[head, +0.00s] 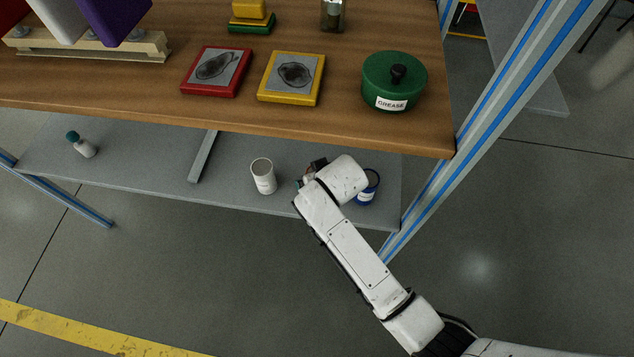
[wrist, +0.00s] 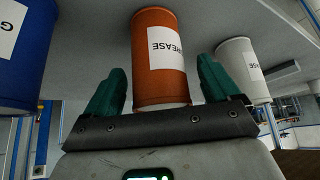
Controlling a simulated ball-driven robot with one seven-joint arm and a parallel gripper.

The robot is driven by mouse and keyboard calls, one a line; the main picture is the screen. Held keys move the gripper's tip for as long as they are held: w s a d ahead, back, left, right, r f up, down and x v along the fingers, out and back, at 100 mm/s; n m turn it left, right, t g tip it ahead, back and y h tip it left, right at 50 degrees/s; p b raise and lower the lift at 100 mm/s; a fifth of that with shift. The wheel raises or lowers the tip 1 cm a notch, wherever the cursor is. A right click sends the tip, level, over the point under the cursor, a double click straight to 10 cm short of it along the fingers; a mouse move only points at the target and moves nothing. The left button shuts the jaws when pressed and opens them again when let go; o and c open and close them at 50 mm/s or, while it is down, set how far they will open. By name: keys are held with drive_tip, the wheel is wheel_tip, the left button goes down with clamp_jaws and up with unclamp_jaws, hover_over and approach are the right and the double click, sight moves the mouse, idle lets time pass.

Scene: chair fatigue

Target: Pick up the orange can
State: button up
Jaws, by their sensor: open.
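The orange can (wrist: 160,65) has a white label that reads GREASE and appears upside down in the wrist view. It stands on the grey lower shelf between a blue can (wrist: 24,50) and a white can (wrist: 241,70). My gripper (wrist: 162,68) is open, with one green finger on each side of the orange can. I cannot tell whether either finger touches it. In the head view my wrist hides almost all of the orange can and the fingers.
In the head view the white can (head: 263,178) stands left of my wrist and the blue can (head: 366,192) right of it, on the lower shelf (head: 130,165). The wooden top (head: 150,95) overhangs. A blue-striped post (head: 465,150) stands at right.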

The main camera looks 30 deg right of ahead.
drive_tip(key=c, duration=1.3)
drive_tip(key=shift+r, duration=0.1)
